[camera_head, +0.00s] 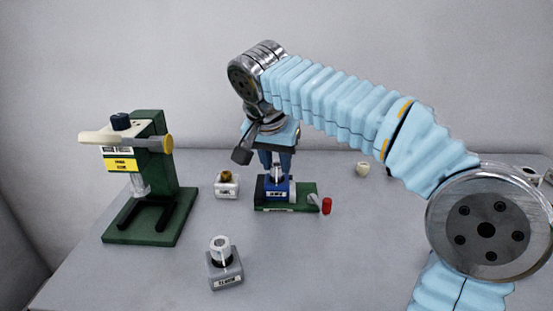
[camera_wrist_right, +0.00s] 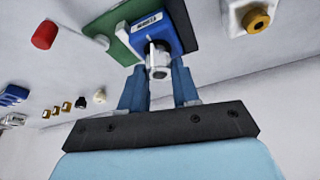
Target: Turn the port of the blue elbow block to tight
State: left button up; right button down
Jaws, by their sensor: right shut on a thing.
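The blue elbow block (camera_head: 278,190) sits on a small green base (camera_head: 304,192) in the middle of the table, with its label facing me. Its pale metal port (camera_head: 277,173) stands up from the top; it also shows in the right wrist view (camera_wrist_right: 159,68). My right gripper (camera_head: 277,166) comes down from above, with its two blue fingers on either side of the port, shut on it. In the right wrist view the fingers of my right gripper (camera_wrist_right: 159,76) flank the port, and the block (camera_wrist_right: 155,32) lies just beyond. My left gripper is not in view.
A green pump stand (camera_head: 150,185) is at the left. A white block with a brass port (camera_head: 227,189) and a grey block with a white port (camera_head: 225,271) stand nearby. A red cylinder (camera_head: 326,206) is right of the base; a cream piece (camera_head: 362,169) lies behind.

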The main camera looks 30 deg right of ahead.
jog(key=c, duration=0.8)
grip_release()
jog(key=p+v, duration=0.1)
jog(key=v, duration=1.2)
jog(key=shift+a+r, duration=0.2)
jog(key=shift+r, duration=0.15)
jog(key=shift+s, duration=0.15)
